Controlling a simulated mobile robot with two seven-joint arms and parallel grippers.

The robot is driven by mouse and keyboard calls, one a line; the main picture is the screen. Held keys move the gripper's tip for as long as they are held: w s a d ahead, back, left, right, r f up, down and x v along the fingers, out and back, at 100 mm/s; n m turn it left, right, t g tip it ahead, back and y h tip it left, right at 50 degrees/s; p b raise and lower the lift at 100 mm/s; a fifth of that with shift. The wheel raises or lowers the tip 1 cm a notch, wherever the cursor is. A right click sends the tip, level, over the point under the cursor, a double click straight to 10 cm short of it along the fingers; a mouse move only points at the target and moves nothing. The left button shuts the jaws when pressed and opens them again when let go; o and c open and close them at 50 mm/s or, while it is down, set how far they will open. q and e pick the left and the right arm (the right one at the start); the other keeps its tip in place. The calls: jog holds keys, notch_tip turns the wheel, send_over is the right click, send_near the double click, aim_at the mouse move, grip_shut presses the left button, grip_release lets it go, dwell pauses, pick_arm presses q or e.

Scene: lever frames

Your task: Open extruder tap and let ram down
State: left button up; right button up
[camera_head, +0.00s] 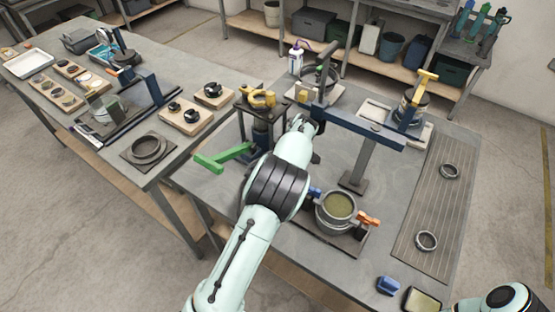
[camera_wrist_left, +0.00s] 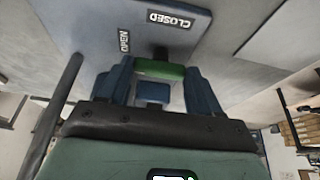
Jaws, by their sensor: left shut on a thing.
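In the left wrist view my left gripper (camera_wrist_left: 158,72) has its two blue fingers shut on a green handle (camera_wrist_left: 160,68). A dark stub joins the handle to a blue-grey plate (camera_wrist_left: 205,18). The plate carries a CLOSED label (camera_wrist_left: 170,19) beyond the handle and an OPEN label (camera_wrist_left: 124,41) to its left. The ram cannot be made out. My right gripper is out of view.
A blue beam (camera_head: 362,126) on a post crosses the table behind my arm. A pot (camera_head: 337,206) with an orange handle (camera_head: 369,219) stands to the right. A yellow lever (camera_head: 424,84) rises at the back right. Two rings lie on a ribbed mat (camera_head: 436,200).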

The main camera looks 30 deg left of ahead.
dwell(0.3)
pick_arm(q)
jog(key=o, duration=1.1)
jog(key=shift+c, duration=0.2)
jog(key=shift+r, duration=0.1)
jog(key=v, duration=1.3)
jog(key=shift+p, duration=0.3)
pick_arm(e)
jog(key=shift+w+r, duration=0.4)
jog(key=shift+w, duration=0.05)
pick_arm(q)
jog(key=shift+r, duration=0.1)
